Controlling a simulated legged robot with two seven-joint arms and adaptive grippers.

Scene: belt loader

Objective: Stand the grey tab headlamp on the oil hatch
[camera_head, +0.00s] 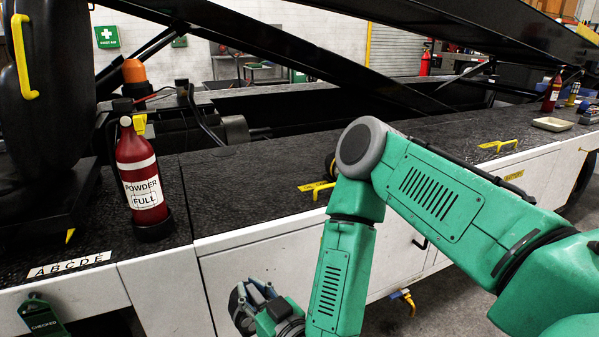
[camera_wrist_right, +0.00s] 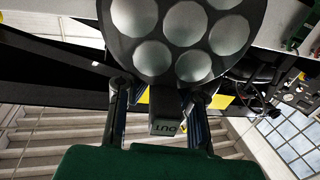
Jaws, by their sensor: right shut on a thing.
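My right gripper (camera_head: 262,301) is low in front of the white side of the loader, below the deck top. It is shut on a round headlamp (camera_head: 241,309), partly hidden by the gripper. In the right wrist view the headlamp (camera_wrist_right: 181,38) has a dark face with several pale round lenses. Its grey tab (camera_wrist_right: 165,127), with dark lettering, lies between the two fingers (camera_wrist_right: 158,108). On the black deck are a yellow handle (camera_head: 317,187) beside my arm and another yellow handle (camera_head: 499,145) further right. I cannot read which marks the oil hatch. My left gripper is out of view.
A red powder extinguisher (camera_head: 140,180) stands on the deck at left. A dark round thing (camera_head: 330,166) is partly hidden behind my arm. A pale tray (camera_head: 552,124) and a red bottle (camera_head: 551,94) are at far right. The deck (camera_head: 240,180) between is mostly clear.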

